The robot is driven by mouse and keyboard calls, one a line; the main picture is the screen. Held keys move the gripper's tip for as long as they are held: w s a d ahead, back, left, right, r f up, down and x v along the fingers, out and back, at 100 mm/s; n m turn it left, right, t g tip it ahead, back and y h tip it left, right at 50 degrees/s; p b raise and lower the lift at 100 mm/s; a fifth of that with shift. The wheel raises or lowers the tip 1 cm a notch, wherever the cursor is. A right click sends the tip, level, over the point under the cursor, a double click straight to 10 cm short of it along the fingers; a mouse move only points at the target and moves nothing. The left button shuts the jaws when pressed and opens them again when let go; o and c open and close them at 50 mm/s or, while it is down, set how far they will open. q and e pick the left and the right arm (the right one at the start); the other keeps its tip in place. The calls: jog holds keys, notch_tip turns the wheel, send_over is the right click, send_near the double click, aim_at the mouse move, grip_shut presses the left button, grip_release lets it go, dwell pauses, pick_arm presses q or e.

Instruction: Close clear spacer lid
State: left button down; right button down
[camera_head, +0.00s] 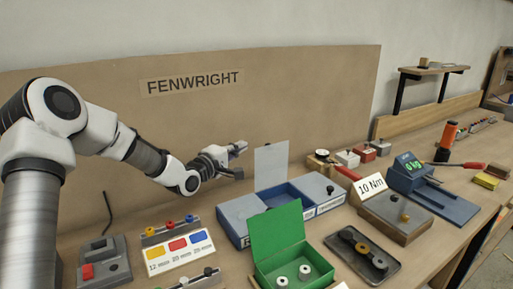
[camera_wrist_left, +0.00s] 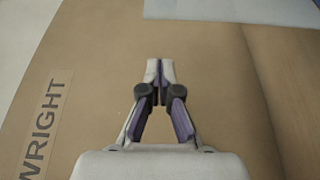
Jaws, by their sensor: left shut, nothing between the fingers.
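The clear spacer lid (camera_head: 271,165) is a pale grey, upright panel at the back of the middle compartment of a blue-and-grey box (camera_head: 238,211). It stands open, and the blue compartment below it shows. My left gripper (camera_head: 238,149) is just left of the lid, near its upper part, with a small gap visible between them. Its fingers are shut and empty; they also show together in the left wrist view (camera_wrist_left: 160,72). A pale blue-grey panel (camera_wrist_left: 235,11) crosses the top of that view; I cannot tell whether it is the lid. My right gripper is not in view.
A green box (camera_head: 276,232) with its lid raised stands in front of the blue-and-grey box. A colour-marked card (camera_head: 180,252) and a grey device (camera_head: 104,262) are at left. A 10 Nm block (camera_head: 395,216) and a dark tray (camera_head: 345,264) are at right. A brown backboard (camera_head: 130,110) rises behind.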

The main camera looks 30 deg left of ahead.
aim_at(261, 149)
pick_arm(q)
jog(key=w, duration=0.6)
jog(key=d, duration=0.1)
jog(key=s+d, duration=0.1)
jog(key=d, duration=0.1)
jog(key=s+d+p, duration=0.1)
jog(key=shift+d+f, duration=0.15)
jog(key=shift+f, duration=0.05)
jog(key=shift+s, duration=0.1)
jog(key=shift+s+d+m+t+b, duration=0.35)
jog(key=shift+d+m+b, duration=0.35)
jog(key=shift+b, duration=0.35)
jog(key=s+d+f+m+t+h+b, duration=0.2)
jog(key=s+d+m+b, duration=0.3)
jog(key=d+b, duration=0.3)
jog(key=shift+d+f+m+b, duration=0.15)
jog(key=shift+d+m+b, duration=0.15)
jog(key=shift+m+b, duration=0.5)
jog(key=shift+s, duration=0.1)
